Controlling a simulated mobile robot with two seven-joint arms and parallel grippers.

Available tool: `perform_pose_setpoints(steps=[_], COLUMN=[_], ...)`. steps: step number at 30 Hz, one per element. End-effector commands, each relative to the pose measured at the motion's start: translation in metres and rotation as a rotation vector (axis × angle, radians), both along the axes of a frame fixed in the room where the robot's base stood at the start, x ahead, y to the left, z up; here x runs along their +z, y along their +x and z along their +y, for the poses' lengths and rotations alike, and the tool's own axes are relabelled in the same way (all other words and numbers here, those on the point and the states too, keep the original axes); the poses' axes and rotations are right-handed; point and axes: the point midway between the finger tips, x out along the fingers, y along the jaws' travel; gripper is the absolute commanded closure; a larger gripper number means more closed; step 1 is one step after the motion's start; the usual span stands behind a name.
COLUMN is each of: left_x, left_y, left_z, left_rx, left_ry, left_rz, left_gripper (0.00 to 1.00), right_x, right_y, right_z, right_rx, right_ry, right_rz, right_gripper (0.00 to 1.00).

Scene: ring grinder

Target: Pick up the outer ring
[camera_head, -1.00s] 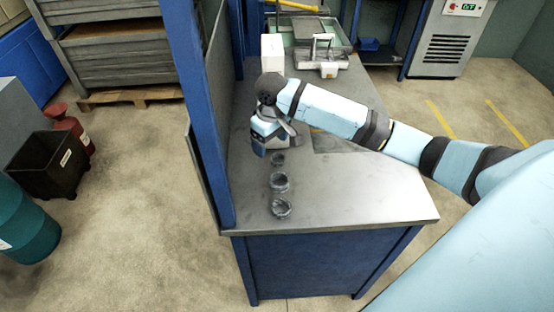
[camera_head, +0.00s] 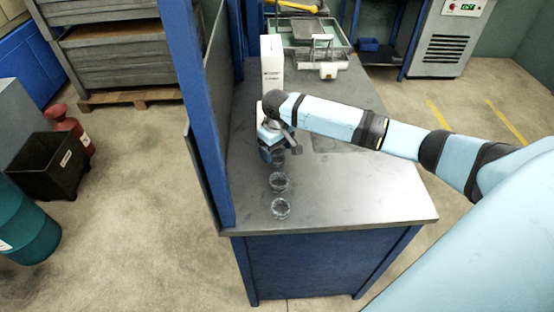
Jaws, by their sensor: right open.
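Small dark metal rings stand in a row on the workbench. The nearest ring (camera_head: 281,208) and the middle ring (camera_head: 279,182) are in plain view. A third, farther ring (camera_head: 278,158) is partly hidden by my right gripper (camera_head: 272,157). That gripper points down over the far ring, open, with its fingers small and dark in the picture. I cannot tell whether its fingers are around the ring or just above it. Which ring is the outer ring is not clear from the picture. My left gripper is not in view.
The metal workbench (camera_head: 350,195) has free room right of the rings. A blue post (camera_head: 203,120) and panel border its left side. A white box (camera_head: 272,62) stands behind the gripper.

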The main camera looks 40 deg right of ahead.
Motion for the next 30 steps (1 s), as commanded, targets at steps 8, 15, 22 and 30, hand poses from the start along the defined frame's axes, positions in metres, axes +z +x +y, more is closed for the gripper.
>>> perform_pose_setpoints(steps=[8, 15, 22, 30], left_x=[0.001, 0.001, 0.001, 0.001], left_y=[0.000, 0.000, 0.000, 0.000], left_z=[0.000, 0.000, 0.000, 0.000], left_rx=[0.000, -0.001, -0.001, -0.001], left_ry=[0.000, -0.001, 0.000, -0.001], left_rz=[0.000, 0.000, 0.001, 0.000], left_gripper=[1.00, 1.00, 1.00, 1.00], right_x=[-0.034, -0.035, -0.035, -0.034], right_y=[0.001, 0.001, 0.001, 0.001], right_z=[-0.003, -0.002, -0.002, -0.002], right_rx=[-0.001, 0.000, 0.000, 0.000], right_ry=[-0.001, -0.001, -0.001, -0.001], right_rz=[0.000, 0.000, 0.000, 0.000], right_gripper=[0.20, 0.20, 0.73, 0.76])
